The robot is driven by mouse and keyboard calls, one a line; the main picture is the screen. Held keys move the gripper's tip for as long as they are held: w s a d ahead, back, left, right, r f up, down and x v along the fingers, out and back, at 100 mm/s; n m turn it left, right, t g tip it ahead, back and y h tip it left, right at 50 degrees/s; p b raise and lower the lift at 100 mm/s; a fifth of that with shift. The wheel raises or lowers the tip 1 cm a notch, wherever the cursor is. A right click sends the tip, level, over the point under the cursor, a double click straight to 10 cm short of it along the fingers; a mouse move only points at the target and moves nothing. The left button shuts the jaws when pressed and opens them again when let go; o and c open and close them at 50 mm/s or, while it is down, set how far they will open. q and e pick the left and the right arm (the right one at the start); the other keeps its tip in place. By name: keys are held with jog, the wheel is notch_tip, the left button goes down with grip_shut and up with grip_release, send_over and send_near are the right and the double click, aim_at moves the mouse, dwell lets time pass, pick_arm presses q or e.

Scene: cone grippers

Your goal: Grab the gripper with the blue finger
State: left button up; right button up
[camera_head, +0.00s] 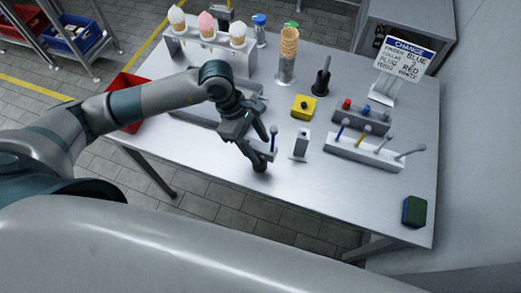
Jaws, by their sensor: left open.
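My left gripper (262,157) is open and low over the middle front of the metal table. A thin upright piece with a blue tip (273,132) stands right beside its fingers. I cannot tell whether they touch it, and its lower part is hidden. A grey rack (362,152) to the right holds thin fingers: a blue one (342,129), a yellow one (363,134) and grey ones. A black upright piece (321,78) stands further back. The sign (403,57) reads "CHANGE" and lists finger blue, with red and white below. My right gripper is not in view.
A small white block (301,145) stands just right of my gripper. A yellow block (303,107) and a grey rack with red and blue knobs (361,119) are behind. Cones stand at the back. A green sponge (414,211) lies front right. The table front is clear.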

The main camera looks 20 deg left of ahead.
pick_arm(q)
jog(key=shift+d+f, duration=0.1)
jog(key=shift+f, duration=0.15)
grip_shut()
jog(key=shift+r, duration=0.1)
dwell(0.4)
